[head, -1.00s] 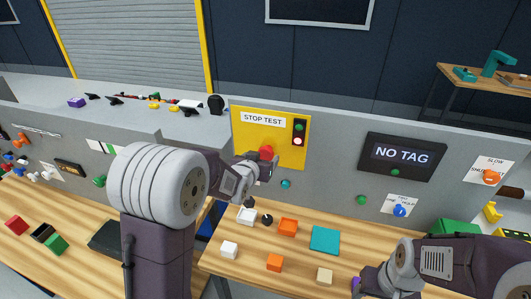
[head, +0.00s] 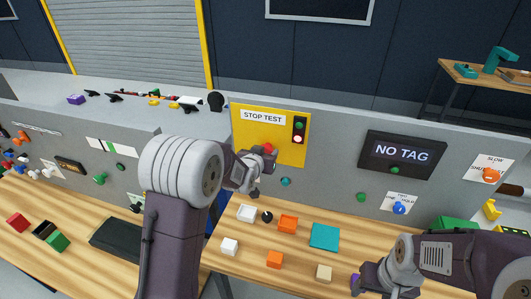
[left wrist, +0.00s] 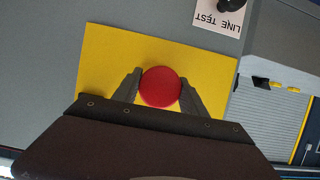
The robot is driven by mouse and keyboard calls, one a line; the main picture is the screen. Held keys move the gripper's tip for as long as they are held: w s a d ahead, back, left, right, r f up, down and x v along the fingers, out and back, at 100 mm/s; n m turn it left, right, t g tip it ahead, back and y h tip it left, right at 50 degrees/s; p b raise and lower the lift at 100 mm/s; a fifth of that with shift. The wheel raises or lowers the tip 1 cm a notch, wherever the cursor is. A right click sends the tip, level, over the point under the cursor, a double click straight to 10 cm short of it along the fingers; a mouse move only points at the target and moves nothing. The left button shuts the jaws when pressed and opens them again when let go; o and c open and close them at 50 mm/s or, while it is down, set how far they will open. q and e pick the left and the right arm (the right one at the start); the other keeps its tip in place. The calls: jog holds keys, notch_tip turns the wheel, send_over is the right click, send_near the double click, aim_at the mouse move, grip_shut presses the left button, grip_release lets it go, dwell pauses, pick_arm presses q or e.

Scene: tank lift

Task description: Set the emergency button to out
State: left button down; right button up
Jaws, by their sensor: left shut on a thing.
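The emergency button is a red knob (head: 268,149) on a yellow plate (head: 250,138) marked STOP TEST. In the left wrist view the round red button (left wrist: 160,87) sits between the two dark fingers of my left gripper (left wrist: 160,92), one on each side. The left gripper (head: 266,156) is shut on the button and hides part of it in the head view. I cannot tell how far the button stands out. My right gripper (head: 372,284) is low at the right over the bench; its fingers are unclear.
A signal light (head: 299,130) with a bright pale lower lamp is beside the button. A NO TAG display (head: 402,153) and a blue knob (head: 399,208) are on the grey panel to the right. Several small blocks and a teal square (head: 325,237) lie on the wooden bench below.

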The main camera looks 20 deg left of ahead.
pick_arm(q)
jog(key=shift+s+f+b, duration=0.25)
jog(key=shift+s+b, duration=0.05)
jog(key=shift+b, duration=0.05)
jog(key=shift+s+r, duration=0.2)
jog(key=shift+s, duration=0.25)
jog(key=c, duration=0.7)
grip_release()
jog(key=shift+c, duration=0.2)
jog(key=shift+o, duration=0.5)
jog(key=shift+s, duration=0.1)
jog(key=shift+r, duration=0.1)
pick_arm(e)
jog(key=shift+s+f, duration=0.4)
jog(key=shift+s, duration=0.1)
